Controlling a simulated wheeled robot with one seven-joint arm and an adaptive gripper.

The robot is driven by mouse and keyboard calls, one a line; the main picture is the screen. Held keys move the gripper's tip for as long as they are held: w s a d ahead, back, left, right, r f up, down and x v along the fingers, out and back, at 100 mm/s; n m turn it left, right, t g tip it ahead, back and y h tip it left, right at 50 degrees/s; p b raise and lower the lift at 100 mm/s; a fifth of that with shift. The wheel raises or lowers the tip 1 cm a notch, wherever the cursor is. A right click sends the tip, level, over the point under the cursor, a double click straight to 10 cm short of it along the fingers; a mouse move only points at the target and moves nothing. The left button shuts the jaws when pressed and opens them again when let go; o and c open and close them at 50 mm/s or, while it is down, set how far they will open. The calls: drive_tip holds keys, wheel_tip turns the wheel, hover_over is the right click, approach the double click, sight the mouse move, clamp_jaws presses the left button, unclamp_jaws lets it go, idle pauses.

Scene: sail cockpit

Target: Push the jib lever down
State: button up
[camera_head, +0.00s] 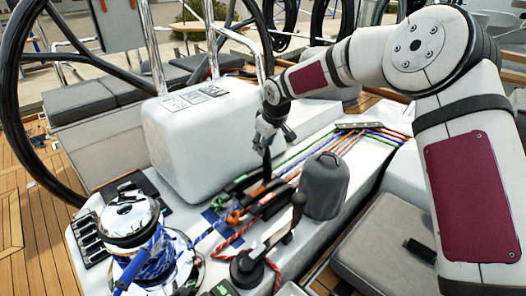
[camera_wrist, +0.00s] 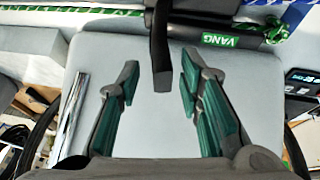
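A raised black lever (camera_head: 267,165) stands up from the row of rope clutches (camera_head: 268,200) in the head view, just below my gripper (camera_head: 271,136). In the wrist view the black lever (camera_wrist: 161,55) reaches in from the top edge, between and slightly beyond the fingertips of my gripper (camera_wrist: 160,72). The fingers with green pads are apart, with nothing held; I see no contact with the lever. A green label reading VANG (camera_wrist: 221,40) is on the clutch beside this lever. No jib label is readable, so I cannot tell whether this is the jib lever.
A white box-shaped housing (camera_head: 200,135) stands close left of my gripper. A grey covered winch (camera_head: 324,186) is to the right, a chrome winch (camera_head: 130,215) at front left. Another black handle (camera_head: 290,220) rises in front. Coloured ropes (camera_head: 345,142) run behind the clutches.

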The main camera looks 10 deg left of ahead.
sight(266, 162)
drive_tip(key=x, duration=0.4)
drive_tip(key=shift+w+f, duration=0.1)
drive_tip(key=shift+f, duration=0.15)
clamp_jaws()
